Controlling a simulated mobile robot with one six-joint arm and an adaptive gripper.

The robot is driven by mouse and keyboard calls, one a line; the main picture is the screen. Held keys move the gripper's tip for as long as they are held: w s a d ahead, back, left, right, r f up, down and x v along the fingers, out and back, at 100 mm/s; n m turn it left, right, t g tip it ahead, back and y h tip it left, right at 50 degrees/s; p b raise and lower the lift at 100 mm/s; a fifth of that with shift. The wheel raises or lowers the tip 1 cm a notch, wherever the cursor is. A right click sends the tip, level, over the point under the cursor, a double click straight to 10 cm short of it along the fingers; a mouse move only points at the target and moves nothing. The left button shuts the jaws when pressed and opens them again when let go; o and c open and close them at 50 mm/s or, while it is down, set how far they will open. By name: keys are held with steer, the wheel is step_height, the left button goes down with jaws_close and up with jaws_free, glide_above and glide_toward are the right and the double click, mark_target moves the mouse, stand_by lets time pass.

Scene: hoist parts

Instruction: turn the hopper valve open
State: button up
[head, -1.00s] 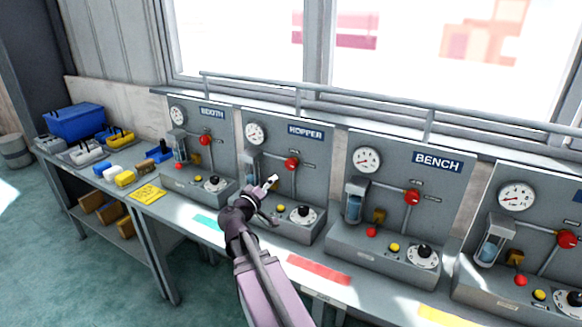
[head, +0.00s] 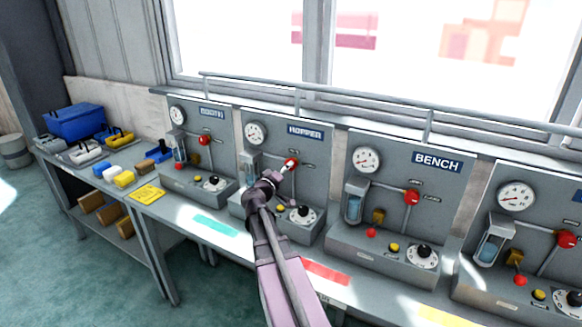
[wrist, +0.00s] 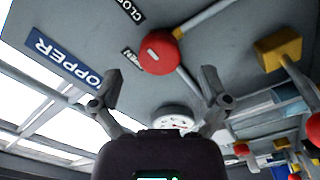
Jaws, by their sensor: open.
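The hopper valve is a round red knob (head: 291,162) on the grey panel under the blue HOPPER sign (head: 305,132). In the wrist view the red knob (wrist: 161,52) shows a short pale mark and lies ahead of the space between my fingers. Small black labels sit beside it, one reading CLOS in part (wrist: 131,10). My gripper (head: 282,173) is in front of the hopper panel, just below and left of the knob. In the wrist view its fingers (wrist: 161,85) are spread apart with nothing between them. I cannot tell the exact gap to the knob.
The hopper gauge (head: 255,133) is up and left of the knob; a black dial (head: 303,213) is below. Similar panels stand beside it, with the BENCH panel's red knob (head: 412,197) to the right. A yellow part (wrist: 278,49) is near my right finger in the wrist view.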

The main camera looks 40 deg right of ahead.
steer(key=shift+x, duration=1.85)
